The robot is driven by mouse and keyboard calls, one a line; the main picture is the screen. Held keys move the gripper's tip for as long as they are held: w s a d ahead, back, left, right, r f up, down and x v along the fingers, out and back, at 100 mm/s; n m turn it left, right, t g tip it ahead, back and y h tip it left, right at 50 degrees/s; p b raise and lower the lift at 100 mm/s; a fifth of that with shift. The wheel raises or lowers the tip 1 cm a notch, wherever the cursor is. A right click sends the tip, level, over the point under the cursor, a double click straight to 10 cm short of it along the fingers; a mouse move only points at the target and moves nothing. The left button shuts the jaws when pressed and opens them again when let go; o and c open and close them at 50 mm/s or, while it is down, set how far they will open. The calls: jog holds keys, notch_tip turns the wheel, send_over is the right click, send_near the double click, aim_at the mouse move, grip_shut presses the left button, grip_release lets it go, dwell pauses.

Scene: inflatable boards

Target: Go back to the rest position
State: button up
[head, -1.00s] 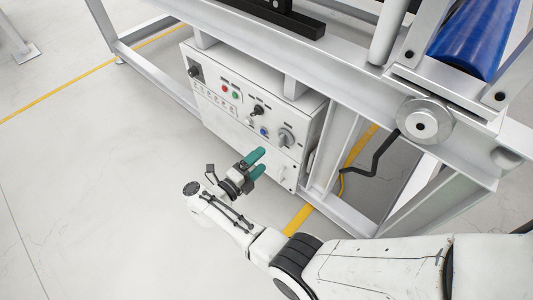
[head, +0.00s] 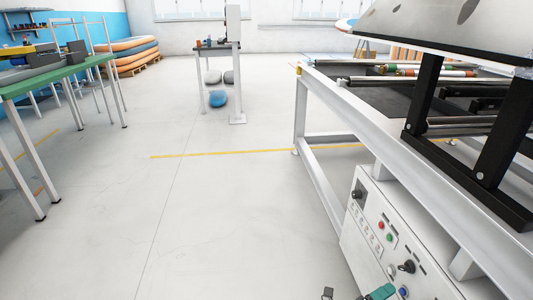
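The rest of the gripper and nearly all of my arm are cut off below the picture. I cannot see the gap between the fingers or anything held.
A grey machine frame (head: 328,190) with rollers fills the right side. A green-topped table (head: 50,79) stands at the left. A small table (head: 214,47), blue and grey stones and stacked inflatable boards (head: 131,55) are farther back. The middle floor is clear.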

jog(key=w+a+r+n+t+y, duration=0.3)
jog(key=w+r+n+t+y, duration=0.4)
jog(key=n+t, duration=0.5)
jog(key=s+a+f+n+g+y, duration=0.35)
jog(key=s+a+n+y, duration=0.4)
jog(key=n+y, duration=0.6)
jog(key=s+d+f+n+g+h, duration=0.15)
jog(key=s+g, duration=0.35)
jog(key=s, duration=0.5)
jog(key=s+d+n+g, duration=0.15)
jog(key=s+g, duration=0.25)
jog(key=s, duration=0.6)
jog(key=s+d+f+n+g+h, duration=0.1)
jog(key=s+n+g, duration=0.3)
jog(key=s, duration=0.6)
notch_tip(320, 180, up, 26)
jog(key=m+p, duration=0.1)
jog(key=p, duration=2.5)
jog(key=shift+s+r+g+p, duration=0.25)
jog(key=shift+s+g+p, duration=0.1)
jog(key=shift+g+p, duration=0.1)
jog(key=shift+c, duration=0.4)
